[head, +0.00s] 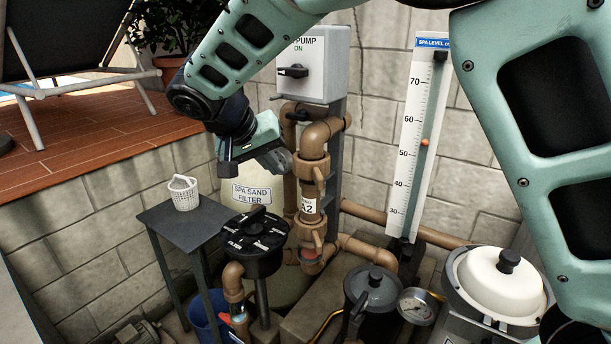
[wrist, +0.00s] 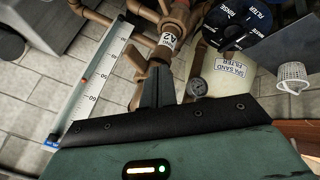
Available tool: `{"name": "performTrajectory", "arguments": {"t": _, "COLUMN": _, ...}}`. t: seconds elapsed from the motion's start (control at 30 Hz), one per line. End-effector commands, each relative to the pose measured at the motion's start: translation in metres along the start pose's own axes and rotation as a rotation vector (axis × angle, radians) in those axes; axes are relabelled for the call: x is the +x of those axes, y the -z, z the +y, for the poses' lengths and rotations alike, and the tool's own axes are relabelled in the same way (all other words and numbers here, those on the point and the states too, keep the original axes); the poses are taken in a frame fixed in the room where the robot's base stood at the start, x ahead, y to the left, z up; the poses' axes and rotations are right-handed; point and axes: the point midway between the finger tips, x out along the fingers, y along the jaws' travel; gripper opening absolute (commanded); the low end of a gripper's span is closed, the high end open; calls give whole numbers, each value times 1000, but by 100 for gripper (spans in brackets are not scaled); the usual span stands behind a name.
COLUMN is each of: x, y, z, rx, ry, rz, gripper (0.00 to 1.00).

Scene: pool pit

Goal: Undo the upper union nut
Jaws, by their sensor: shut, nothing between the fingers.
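The upper union nut (head: 311,168) is a brown winged collar on the vertical pipe, above the white A2 label (head: 308,206). A lower union nut (head: 308,238) sits below the label. My gripper (head: 283,164) is shut and empty, just left of the upper nut in the head view; I cannot tell whether it touches.
A pump switch box (head: 313,65) stands above the pipework. A black valve head (head: 256,240) and the sand filter (head: 252,194) are at the left. A small table (head: 180,228) holds a white basket (head: 184,193). The level gauge board (head: 415,135) stands at the right.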

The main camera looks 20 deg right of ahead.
Motion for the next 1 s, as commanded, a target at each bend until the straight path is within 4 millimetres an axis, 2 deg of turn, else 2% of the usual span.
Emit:
{"name": "performTrajectory", "arguments": {"t": 0.3, "x": 64, "y": 0, "z": 3, "rx": -5, "ry": -7, "rz": -4, "gripper": 0}}
{"name": "performTrajectory", "arguments": {"t": 0.4, "x": 68, "y": 1, "z": 19, "rx": -1, "ry": -4, "rz": -3, "gripper": 0}}
{"name": "performTrajectory", "arguments": {"t": 0.6, "x": 79, "y": 0, "z": 34, "rx": -4, "ry": -4, "rz": -2, "gripper": 0}}
{"name": "performTrajectory", "arguments": {"t": 1.0, "x": 82, "y": 0, "z": 36, "rx": -4, "ry": -3, "rz": 0, "gripper": 0}}
